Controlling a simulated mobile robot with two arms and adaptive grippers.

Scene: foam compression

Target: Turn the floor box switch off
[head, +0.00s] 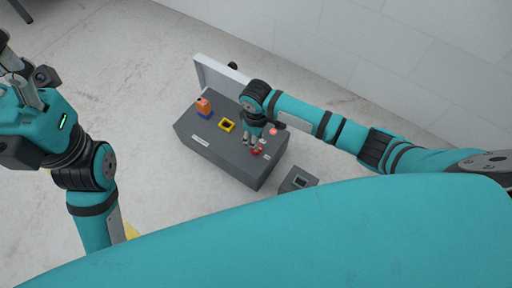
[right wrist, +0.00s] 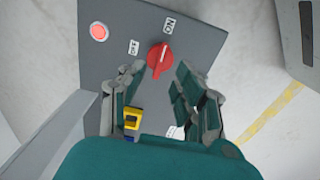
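The grey floor box (head: 222,151) stands on the floor in the head view. Its red rotary switch (right wrist: 158,57) is on the top face in the right wrist view, and it also shows in the head view (head: 257,152). The switch's grip bar slants, its upper end toward the "ON" label (right wrist: 170,25); the "OFF" label (right wrist: 134,47) is left of the knob. My right gripper (right wrist: 160,78) is open, its fingers on either side of the bar's lower end; contact is not visible. My left gripper (head: 22,88) is raised at the far left, away from the box; its fingertips are unclear.
A round red lamp or button (right wrist: 99,32) sits beside the switch. A yellow-framed black piece (head: 227,125) and an orange-and-blue block (head: 204,108) are on the box top. A white panel (head: 215,75) rises behind. A small grey box (head: 298,180) stands close by on the floor.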

